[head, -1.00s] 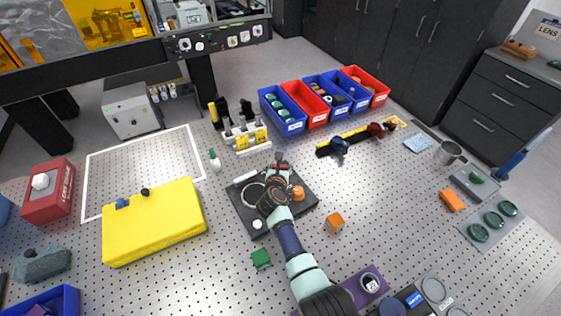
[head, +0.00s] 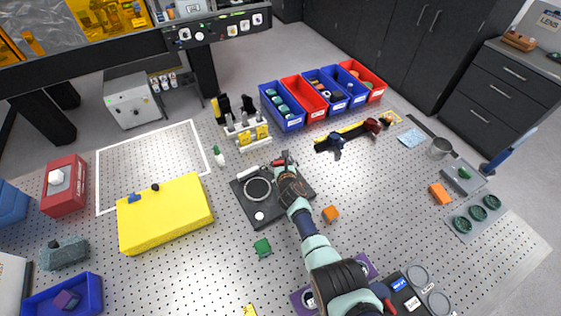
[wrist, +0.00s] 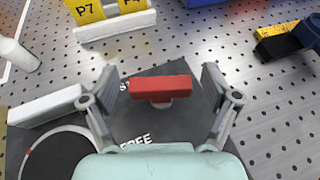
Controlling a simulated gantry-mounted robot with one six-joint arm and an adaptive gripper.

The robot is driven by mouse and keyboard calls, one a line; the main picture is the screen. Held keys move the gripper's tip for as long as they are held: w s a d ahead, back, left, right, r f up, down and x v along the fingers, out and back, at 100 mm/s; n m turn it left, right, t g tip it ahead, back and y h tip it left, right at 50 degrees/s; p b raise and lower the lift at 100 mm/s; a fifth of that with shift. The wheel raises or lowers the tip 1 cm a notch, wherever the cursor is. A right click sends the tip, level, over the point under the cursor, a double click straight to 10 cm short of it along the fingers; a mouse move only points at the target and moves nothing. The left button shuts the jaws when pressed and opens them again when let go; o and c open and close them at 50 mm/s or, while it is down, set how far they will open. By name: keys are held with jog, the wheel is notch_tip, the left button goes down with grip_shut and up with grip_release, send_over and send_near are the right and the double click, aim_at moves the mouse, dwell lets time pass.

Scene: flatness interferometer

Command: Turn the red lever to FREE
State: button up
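The red lever (wrist: 160,88) is a short red bar on a pale round pivot, on a dark plate (wrist: 185,130). In the wrist view it lies crosswise between my gripper's fingers. My gripper (wrist: 161,74) is open, one finger beyond each end of the bar, with gaps on both sides. White lettering FREE (wrist: 135,141) shows on the plate below the lever. Another label, mostly hidden, starts with S by the bar's left end. In the head view my gripper (head: 286,160) is over the back of the dark plate (head: 240,203), and the lever (head: 277,163) is partly hidden.
A white block (wrist: 47,105) and a ring (wrist: 55,155) are left of the lever on the plate. The yellow P7 holder (wrist: 88,12) stands behind.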

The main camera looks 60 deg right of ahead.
jog(key=shift+s+a, duration=0.1)
jog(key=shift+s+a+r, duration=0.2)
jog(key=shift+s+a, duration=0.1)
jog(key=shift+a, duration=0.1)
jog(key=s+a, duration=0.2)
jog(key=a, duration=0.1)
jog(key=s+a, duration=0.3)
jog(key=a, duration=0.1)
jog(key=s+a, duration=0.3)
jog(key=shift+s+a+r, duration=0.15)
jog(key=shift+a+r, duration=0.2)
jog(key=shift+a, duration=0.05)
